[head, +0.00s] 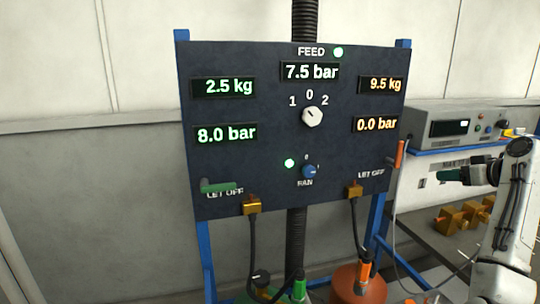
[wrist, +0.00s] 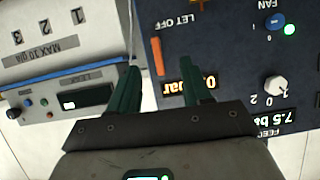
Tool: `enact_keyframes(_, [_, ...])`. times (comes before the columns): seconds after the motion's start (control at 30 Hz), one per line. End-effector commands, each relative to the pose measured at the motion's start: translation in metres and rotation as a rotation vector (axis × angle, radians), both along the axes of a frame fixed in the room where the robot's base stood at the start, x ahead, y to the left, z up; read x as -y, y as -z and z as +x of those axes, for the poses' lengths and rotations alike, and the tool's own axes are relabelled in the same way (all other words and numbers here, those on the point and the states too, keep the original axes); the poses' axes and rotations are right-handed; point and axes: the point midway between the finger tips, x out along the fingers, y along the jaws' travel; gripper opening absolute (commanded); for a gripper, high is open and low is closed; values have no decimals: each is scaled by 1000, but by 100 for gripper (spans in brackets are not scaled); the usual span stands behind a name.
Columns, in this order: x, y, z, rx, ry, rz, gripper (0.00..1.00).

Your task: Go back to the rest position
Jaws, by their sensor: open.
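My gripper (head: 449,175) is at the right in the head view, on my white arm, to the right of the dark control panel. It is apart from the panel's right edge in that view. In the wrist view my gripper (wrist: 160,80) has two dark green fingers spread apart with nothing between them. An orange lever (head: 401,153) stands upright at the panel's right edge; it also shows in the wrist view (wrist: 158,56), beyond the fingers. The dark panel (head: 260,120) has a white feed knob (head: 312,116) with its mark towards 1.
A green lever (head: 218,186) lies level at the panel's lower left. A blue fan knob (head: 309,171) sits below the middle. Hoses hang under the panel, near an orange vessel (head: 360,286).

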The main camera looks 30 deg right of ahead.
Motion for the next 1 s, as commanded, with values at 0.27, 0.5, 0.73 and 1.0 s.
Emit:
enact_keyframes(0.27, [-35, 49, 12, -73, -17, 42, 49])
enact_keyframes(0.5, [-93, 118, 22, -189, -42, 96, 49])
enact_keyframes(0.73, [-201, 222, 12, -391, -86, 160, 49])
enact_keyframes(1.0, [-334, 319, -52, -647, -136, 185, 49])
